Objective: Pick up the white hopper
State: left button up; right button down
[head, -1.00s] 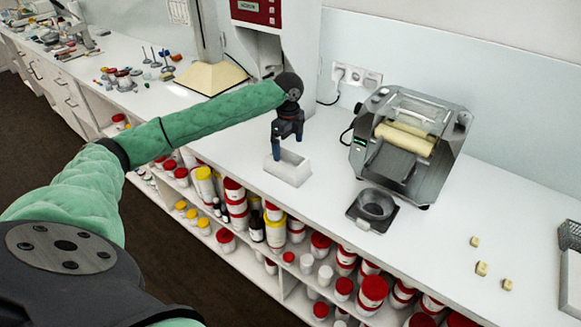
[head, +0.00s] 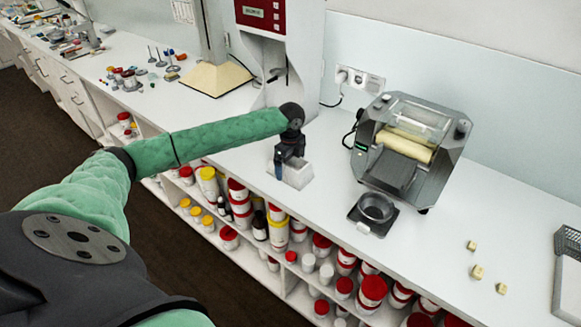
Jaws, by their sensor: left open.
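The white hopper (head: 298,175) is a small open-topped white box on the white counter, below and in front of the tall white machine. My left gripper (head: 285,172) is open and down at the hopper's left end, with its dark blue fingers beside or around the near wall; I cannot tell which. The gripper and wrist hide the hopper's left part and much of its opening. My right gripper is not in view.
A grey roller machine (head: 410,150) stands right of the hopper, with a dark round bowl (head: 375,210) before it. Small cream blocks (head: 477,271) lie further right. Shelves below the counter hold red-lidded jars (head: 374,288). Counter between hopper and bowl is clear.

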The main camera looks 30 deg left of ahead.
pick_arm(q)
jog(key=shift+f, duration=0.25)
jog(key=shift+c, duration=0.2)
jog(key=c, duration=1.1)
jog(key=shift+r, duration=0.15)
